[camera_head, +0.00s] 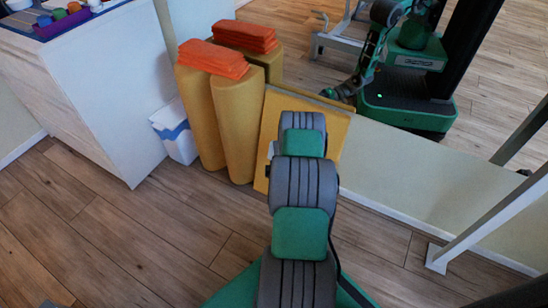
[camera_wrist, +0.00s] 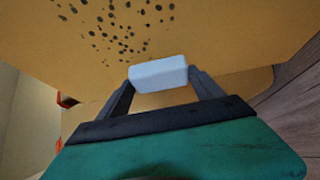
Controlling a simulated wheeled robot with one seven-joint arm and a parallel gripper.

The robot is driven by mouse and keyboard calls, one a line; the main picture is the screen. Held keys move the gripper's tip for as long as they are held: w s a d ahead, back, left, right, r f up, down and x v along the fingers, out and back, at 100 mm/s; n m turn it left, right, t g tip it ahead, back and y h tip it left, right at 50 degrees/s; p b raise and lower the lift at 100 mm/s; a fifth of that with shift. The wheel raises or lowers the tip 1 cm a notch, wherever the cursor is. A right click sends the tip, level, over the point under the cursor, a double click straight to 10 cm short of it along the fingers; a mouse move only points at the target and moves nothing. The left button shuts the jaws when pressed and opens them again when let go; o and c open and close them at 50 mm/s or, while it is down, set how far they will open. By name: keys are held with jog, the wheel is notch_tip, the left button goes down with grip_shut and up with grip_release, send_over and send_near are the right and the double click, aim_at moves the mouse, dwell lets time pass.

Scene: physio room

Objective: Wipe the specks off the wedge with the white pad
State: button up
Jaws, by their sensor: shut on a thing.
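The yellow wedge (camera_head: 333,122) leans against the mirror wall in the head view, and my arm covers much of it. In the wrist view the wedge (camera_wrist: 225,35) fills most of the picture. Several dark specks (camera_wrist: 125,28) are scattered over its upper left and middle part. My gripper (camera_wrist: 160,82) is shut on the white pad (camera_wrist: 158,74), with a finger at each end. The pad is right by the wedge, just below the specks in the picture; I cannot tell whether it touches.
Yellow rolls (camera_head: 237,125) with folded orange towels (camera_head: 213,57) stand left of the wedge. A white bin (camera_head: 176,133) and white cabinet (camera_head: 95,85) are further left. A white metal frame (camera_head: 490,220) stands at the right. Wooden floor (camera_head: 120,245) is clear at the front left.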

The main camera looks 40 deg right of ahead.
jog(key=shift+w+d+f+b, duration=0.15)
jog(key=shift+d+b, duration=0.25)
jog(key=shift+d, duration=0.05)
jog(key=shift+w+d+f+b, duration=0.15)
jog(key=shift+d+b, duration=0.25)
jog(key=shift+d, duration=0.05)
dwell(0.4)
